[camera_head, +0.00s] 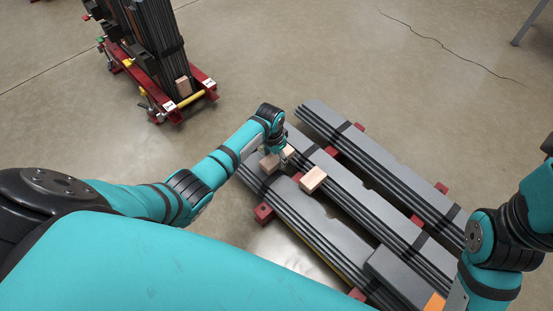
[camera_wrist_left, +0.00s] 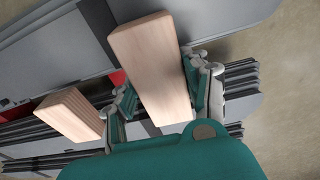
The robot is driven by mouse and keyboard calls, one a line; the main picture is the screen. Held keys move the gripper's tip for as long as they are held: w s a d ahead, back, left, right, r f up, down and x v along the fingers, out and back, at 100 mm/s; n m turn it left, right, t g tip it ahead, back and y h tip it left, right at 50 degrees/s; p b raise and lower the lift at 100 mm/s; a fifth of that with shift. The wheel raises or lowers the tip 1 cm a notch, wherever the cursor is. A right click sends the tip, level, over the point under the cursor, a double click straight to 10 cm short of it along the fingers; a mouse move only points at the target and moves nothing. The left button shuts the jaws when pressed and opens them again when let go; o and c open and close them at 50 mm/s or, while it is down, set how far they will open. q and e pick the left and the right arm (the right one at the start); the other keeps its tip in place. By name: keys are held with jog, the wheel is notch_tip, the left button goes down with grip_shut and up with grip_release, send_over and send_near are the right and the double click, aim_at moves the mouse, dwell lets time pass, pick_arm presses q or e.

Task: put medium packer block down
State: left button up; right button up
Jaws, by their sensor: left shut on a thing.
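In the left wrist view the held block (camera_wrist_left: 151,65) lies lengthwise between the two fingers. I cannot tell whether the held block touches the stack below. My right gripper is out of view; only its arm shows at the right.
Dark grey strapped core stacks (camera_head: 365,205) lie side by side on red supports (camera_head: 264,213). A red cart (camera_head: 180,100) with upright laminations and a small wooden block (camera_head: 183,86) stands at the upper left. A cable (camera_head: 440,42) lies on the otherwise open floor.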

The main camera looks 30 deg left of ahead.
pick_arm(q)
jog(key=shift+f, duration=0.15)
jog(key=o, duration=1.3)
jog(key=shift+c, duration=0.2)
